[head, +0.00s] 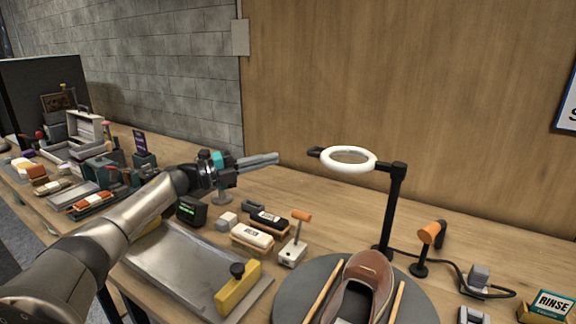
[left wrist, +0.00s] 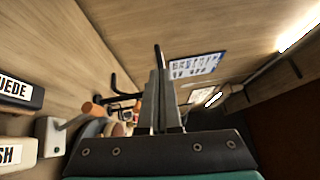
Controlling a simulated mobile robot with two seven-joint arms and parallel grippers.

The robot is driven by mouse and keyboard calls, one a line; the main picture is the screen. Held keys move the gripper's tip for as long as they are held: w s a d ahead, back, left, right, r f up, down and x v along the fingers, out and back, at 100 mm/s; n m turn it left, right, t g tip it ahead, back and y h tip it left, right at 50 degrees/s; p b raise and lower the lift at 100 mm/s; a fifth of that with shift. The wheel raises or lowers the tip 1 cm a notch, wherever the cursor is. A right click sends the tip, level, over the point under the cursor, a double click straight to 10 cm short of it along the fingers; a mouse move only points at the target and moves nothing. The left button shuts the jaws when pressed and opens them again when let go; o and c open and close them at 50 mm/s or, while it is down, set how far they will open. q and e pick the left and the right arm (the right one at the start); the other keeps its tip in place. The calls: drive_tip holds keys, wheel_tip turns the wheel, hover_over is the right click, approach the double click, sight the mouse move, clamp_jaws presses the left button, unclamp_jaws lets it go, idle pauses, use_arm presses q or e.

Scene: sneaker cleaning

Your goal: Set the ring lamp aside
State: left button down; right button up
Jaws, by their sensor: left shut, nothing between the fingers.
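The ring lamp has a white ring head (head: 348,160) on a black arm and upright black post (head: 392,210), standing at the back of the bench behind the round grey turntable (head: 290,300). A short black stub (head: 315,153) sticks out at the ring's left side. My left gripper (head: 277,158) points right towards this stub, at about its height in the head view, with a gap between them. Its two fingers lie together, empty, and they show in the left wrist view (left wrist: 158,85). The ring is not clearly seen there. My right gripper is in no view.
A brown shoe (head: 368,275) is on the turntable. Below my left gripper are brushes (head: 252,236), a small orange-handled tool (head: 297,235) and a metal tray (head: 175,262). An orange-topped black stand (head: 430,235) and a cable are right of the lamp.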

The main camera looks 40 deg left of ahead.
use_arm(q)
drive_tip(key=s+a, duration=0.3)
drive_tip(key=a, duration=0.2)
drive_tip(key=shift+s+f+b, duration=0.15)
drive_tip(key=shift+f+b, duration=0.15)
drive_tip(key=shift+f, duration=0.15)
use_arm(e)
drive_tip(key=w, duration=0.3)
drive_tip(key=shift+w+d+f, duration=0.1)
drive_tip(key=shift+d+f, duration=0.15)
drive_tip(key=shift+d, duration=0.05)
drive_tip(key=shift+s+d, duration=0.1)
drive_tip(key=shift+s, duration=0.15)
